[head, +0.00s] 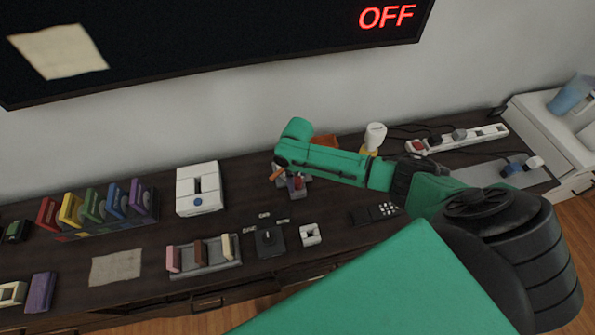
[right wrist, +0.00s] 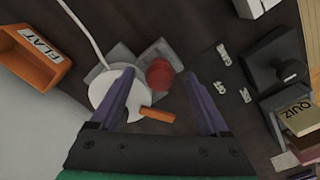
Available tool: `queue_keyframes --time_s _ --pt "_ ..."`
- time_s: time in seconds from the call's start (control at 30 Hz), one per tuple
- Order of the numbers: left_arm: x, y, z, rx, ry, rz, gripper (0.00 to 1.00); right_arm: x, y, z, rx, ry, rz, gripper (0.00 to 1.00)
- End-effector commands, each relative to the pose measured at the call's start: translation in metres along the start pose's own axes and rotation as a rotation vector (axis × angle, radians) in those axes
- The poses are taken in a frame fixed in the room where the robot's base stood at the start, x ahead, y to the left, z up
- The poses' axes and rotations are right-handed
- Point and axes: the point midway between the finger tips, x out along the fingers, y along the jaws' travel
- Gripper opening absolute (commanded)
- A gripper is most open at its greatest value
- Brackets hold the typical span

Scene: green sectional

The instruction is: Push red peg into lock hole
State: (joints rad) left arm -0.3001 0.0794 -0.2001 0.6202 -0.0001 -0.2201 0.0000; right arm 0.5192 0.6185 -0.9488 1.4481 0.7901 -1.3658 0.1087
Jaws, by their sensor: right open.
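The red peg (right wrist: 159,74) shows as a round red end beside a grey block (right wrist: 157,52) in the right wrist view. In the head view the red peg (head: 298,182) is small, just below the end of my right arm. My right gripper (right wrist: 158,75) is open, with its two purple-grey fingers apart and the peg showing between their tips. I cannot tell whether a finger touches it. An orange piece (right wrist: 157,115) lies closer in, between the fingers. The lock hole cannot be made out. My left gripper is not in view.
An orange box marked FLAT (right wrist: 36,52) and a white round object (right wrist: 117,92) are close by. A joystick (head: 269,240) and small white pieces lie in front. A white box (head: 199,188) stands left. A white lamp-like object (head: 375,137) stands behind my right arm.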

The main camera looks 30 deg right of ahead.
Motion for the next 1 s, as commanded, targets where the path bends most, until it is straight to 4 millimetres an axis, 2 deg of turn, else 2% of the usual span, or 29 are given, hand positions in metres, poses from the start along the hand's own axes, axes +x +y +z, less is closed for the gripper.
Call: queue_keyframes --time_s 0.17,0.4,0.53,0.7,1.0 --pt "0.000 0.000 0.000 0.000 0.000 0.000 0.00 -0.030 0.001 0.000 -0.001 0.004 0.002 0.79" --pt "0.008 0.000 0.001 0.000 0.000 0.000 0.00 -0.101 0.001 -0.001 -0.001 0.006 0.003 0.79" --pt "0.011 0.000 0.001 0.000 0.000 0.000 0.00 -0.129 0.000 -0.001 -0.001 0.004 0.001 0.79" --pt "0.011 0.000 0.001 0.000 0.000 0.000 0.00 -0.143 0.000 0.000 0.000 0.001 0.001 0.79" --pt "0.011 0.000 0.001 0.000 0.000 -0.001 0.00 -0.143 0.000 0.000 0.000 0.000 0.001 0.79"
